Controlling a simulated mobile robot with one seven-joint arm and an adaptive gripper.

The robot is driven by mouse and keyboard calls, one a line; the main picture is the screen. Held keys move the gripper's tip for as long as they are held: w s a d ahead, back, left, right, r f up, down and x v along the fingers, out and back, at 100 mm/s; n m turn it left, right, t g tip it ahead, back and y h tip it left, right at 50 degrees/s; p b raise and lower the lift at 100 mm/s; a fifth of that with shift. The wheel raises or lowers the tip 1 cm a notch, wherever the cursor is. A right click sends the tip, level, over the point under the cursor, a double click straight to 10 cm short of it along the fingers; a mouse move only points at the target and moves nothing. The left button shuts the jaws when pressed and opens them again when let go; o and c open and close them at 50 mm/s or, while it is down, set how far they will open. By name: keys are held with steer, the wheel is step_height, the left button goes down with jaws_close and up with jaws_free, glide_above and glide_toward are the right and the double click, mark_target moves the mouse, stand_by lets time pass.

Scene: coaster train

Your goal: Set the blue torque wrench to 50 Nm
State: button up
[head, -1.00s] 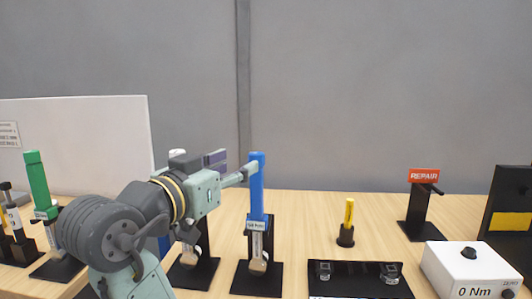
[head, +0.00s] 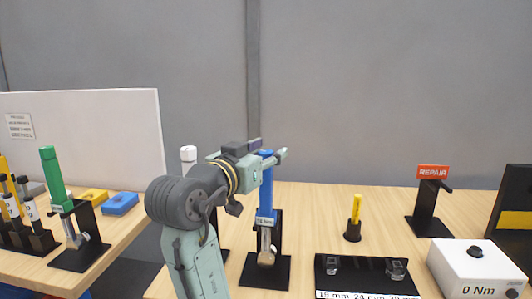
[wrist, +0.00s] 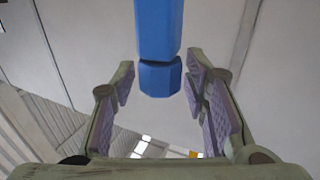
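The blue torque wrench (head: 266,190) stands upright in a black stand on the wooden table in the head view. A small label (head: 265,221) sits below its blue handle, but its figure is too small to read. My gripper (head: 268,151) is at the top of the handle, reaching in from the left. In the wrist view the blue handle end (wrist: 160,78) lies between the two padded fingers of my gripper (wrist: 158,95). The fingers are apart, with a gap on the left and a narrower one on the right.
A white tester box (head: 475,266) reading 0 Nm stands at right, near a REPAIR stand (head: 431,192). A white-topped tool (head: 188,155) is partly behind my arm. A green wrench (head: 53,175) stands at left.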

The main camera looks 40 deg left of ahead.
jaws_close()
steer(key=shift+h, duration=0.5)
steer(key=shift+m+h, duration=1.2)
steer(key=shift+h, duration=0.2)
steer(key=shift+o, duration=1)
jaws_free()
